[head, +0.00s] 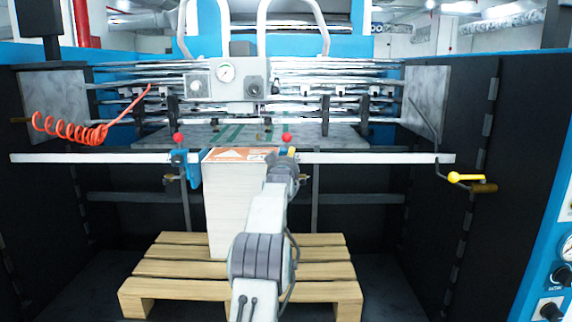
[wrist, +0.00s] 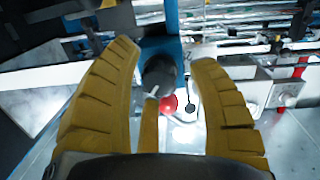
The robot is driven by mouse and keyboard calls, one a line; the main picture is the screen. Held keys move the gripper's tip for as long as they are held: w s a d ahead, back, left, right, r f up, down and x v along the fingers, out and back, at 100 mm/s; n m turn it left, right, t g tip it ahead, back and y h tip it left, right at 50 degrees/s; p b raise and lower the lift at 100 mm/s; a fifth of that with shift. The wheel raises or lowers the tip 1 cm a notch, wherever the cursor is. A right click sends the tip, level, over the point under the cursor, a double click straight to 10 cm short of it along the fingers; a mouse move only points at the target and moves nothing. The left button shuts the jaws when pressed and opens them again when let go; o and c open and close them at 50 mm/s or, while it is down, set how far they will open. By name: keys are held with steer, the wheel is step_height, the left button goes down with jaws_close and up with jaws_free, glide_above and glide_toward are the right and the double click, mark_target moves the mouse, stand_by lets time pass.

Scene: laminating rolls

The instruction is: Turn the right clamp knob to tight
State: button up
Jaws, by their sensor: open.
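The right clamp has a red ball (head: 286,138) above the white rail, with my gripper (head: 291,154) directly below and in front of it. My arm hides most of this clamp in the head view. The knob sits against a blue clamp body (wrist: 160,46). The red ball (wrist: 168,103) shows just below it. Gaps show between knob and fingers; I cannot see any contact.
A left clamp (head: 194,168) with its own red ball (head: 178,138) sits on the white rail (head: 380,158). A tall paper stack (head: 230,210) stands on a wooden pallet (head: 170,270) beside my arm. A yellow-handled crank (head: 466,177) is far right.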

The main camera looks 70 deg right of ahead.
steer(key=shift+a, duration=0.1)
steer(key=v, duration=1.1)
steer(key=shift+a, duration=0.35)
steer(key=shift+s, duration=0.1)
steer(key=w+d+n+p, duration=0.2)
steer(key=d+n, duration=0.5)
steer(key=d, duration=0.4)
steer(key=shift+w+f+h+p, duration=0.3)
steer(key=shift+p, duration=0.3)
stand_by(0.3)
